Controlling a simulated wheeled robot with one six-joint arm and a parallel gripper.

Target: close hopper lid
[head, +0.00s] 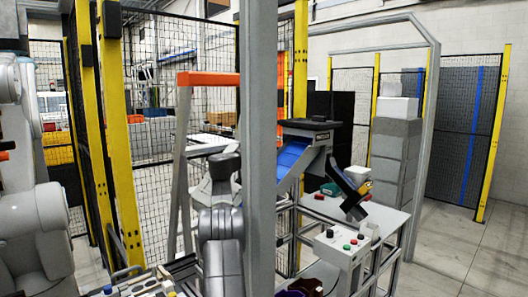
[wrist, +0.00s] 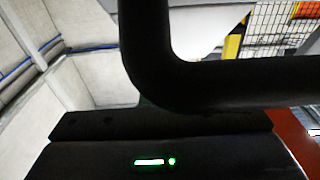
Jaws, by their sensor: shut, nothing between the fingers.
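In the head view a hopper-like unit (head: 290,158) with a sloping blue face stands at the worktable, right of a grey post. A dark flat piece (head: 308,129), which looks like its lid, is on top; I cannot tell how far open it is. In the wrist view the black housing of my gripper (wrist: 160,152), with a green light, fills the bottom. A thick black bent bar (wrist: 165,70) crosses close above it; I cannot tell whether they touch. My gripper is shut and holds nothing. Its fingertips are not clearly seen, and the post hides part of the head view.
The grey post (head: 261,220) stands in front of the worktable (head: 385,218). A button box (head: 343,246) is at the table's front. Yellow-framed mesh fencing (head: 150,190) lies left and behind. Grey stacked boxes (head: 396,150) stand at the right, with free floor (head: 470,250) in front.

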